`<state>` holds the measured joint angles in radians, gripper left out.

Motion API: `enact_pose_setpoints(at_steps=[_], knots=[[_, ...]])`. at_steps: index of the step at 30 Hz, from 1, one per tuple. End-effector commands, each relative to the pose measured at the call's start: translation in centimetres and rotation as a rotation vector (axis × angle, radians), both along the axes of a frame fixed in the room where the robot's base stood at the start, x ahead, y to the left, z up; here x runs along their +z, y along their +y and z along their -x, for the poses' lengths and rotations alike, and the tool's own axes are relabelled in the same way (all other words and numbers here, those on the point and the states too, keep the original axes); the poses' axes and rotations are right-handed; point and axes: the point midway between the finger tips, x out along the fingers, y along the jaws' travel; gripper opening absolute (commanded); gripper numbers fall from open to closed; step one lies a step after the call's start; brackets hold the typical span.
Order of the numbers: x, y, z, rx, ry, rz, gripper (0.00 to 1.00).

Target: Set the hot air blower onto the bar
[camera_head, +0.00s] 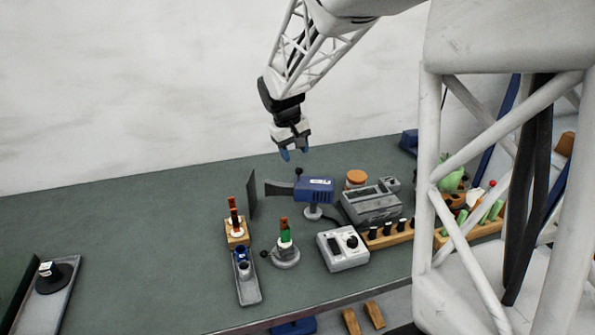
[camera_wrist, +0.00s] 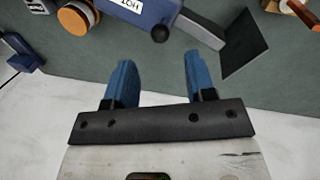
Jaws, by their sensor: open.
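The hot air blower (camera_head: 315,190) is a blue box with a white label and a dark nozzle pointing left. It sits above a small grey round base on the bench. In the wrist view the blower (camera_wrist: 150,12) shows at the top edge, its label reading HOT. My gripper (camera_head: 294,153) is open and empty, its blue fingers pointing down above and a little left of the blower, apart from it. The fingers also show in the wrist view (camera_wrist: 160,65) with nothing between them. A wooden bar (camera_head: 390,236) with black pegs lies to the right; I cannot tell whether it is the task's bar.
A dark upright plate (camera_head: 252,193) stands left of the nozzle. A grey instrument (camera_head: 371,208), an orange-lidded jar (camera_head: 356,178), a white dial box (camera_head: 342,249) and a green bottle (camera_head: 284,230) crowd nearby.

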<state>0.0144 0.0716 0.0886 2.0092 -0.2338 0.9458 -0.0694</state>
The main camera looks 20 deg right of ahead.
Motion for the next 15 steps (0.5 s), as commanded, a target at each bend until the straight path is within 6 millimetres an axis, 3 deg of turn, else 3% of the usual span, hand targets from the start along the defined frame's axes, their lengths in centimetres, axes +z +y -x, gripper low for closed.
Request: enact_pose_setpoints(at_steps=[8,15], knots=[[-0.5,-0.1,0.0,0.0,0.0,0.0,0.5],[-2.6,-0.5,0.0,0.0,0.002,0.0,0.5]])
